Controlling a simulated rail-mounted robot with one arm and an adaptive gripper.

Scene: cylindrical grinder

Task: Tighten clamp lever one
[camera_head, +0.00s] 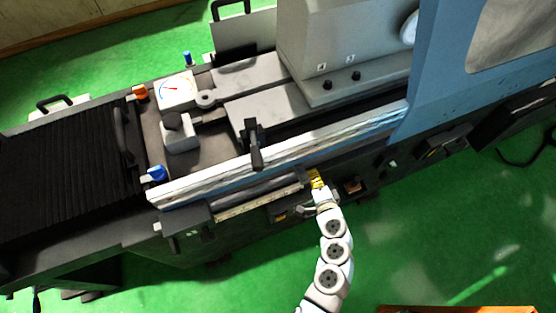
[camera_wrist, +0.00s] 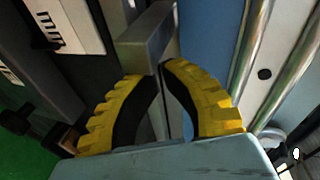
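My gripper (camera_head: 316,180) has yellow ribbed fingers and is at the front face of the grinder, below the long pale rail. In the wrist view its fingertips (camera_wrist: 160,72) curve in close to each other, with a narrow gap between their black pads. A grey bar-shaped piece, perhaps a lever (camera_wrist: 148,38), lies right at the fingertips. I cannot tell whether they touch or hold it. A black lever (camera_head: 255,146) stands upright at the table's front edge, above and left of my gripper. No readable label shows which one is clamp lever one.
The pale rail (camera_head: 290,150) runs just above my gripper. Blue (camera_head: 157,173) and orange (camera_head: 140,92) knobs and a dial gauge (camera_head: 175,89) are at the left. Two polished rods (camera_wrist: 262,75) run at the right in the wrist view. Green floor in front is mostly clear.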

